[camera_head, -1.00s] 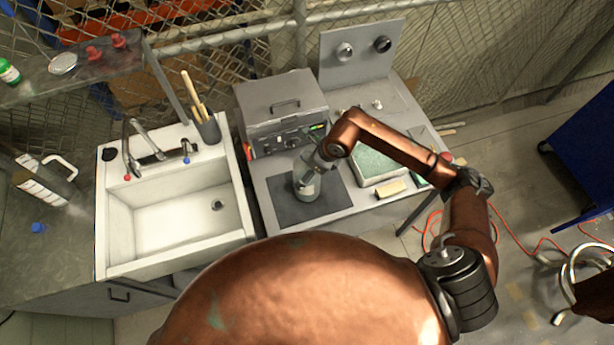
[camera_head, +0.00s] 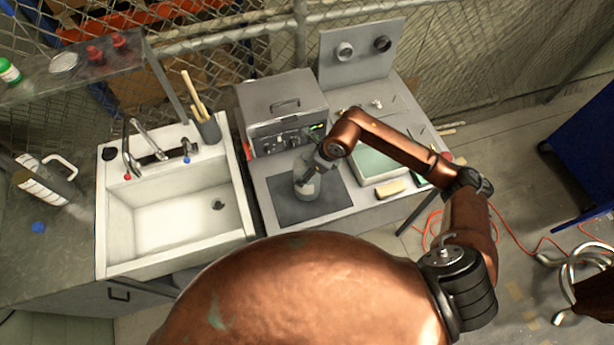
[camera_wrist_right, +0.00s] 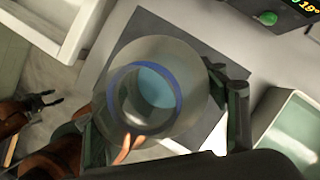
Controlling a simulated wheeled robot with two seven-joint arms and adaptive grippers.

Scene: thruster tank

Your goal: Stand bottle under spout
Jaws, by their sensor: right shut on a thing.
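The bottle (camera_head: 308,187), clear with a pale body, stands upright over the dark mat (camera_head: 330,207) on the bench right of the sink. I cannot tell if its base touches the mat. In the right wrist view I look down on the bottle (camera_wrist_right: 180,120) and its blue-ringed open mouth. My right gripper (camera_wrist_right: 155,104) is shut on it, a finger on each side; the gripper (camera_head: 316,165) partly hides it in the head view. The tap with its spout (camera_head: 148,138) stands behind the white sink. My left gripper (camera_wrist_right: 46,102) shows at the wrist view's left, apparently open and empty.
The sink basin (camera_head: 165,222) is empty. A grey box with a lit display (camera_head: 283,108) stands behind the mat, a pale green tray (camera_head: 374,163) to its right. A pot of wooden-handled tools (camera_head: 207,127) stands at the sink's back right corner.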

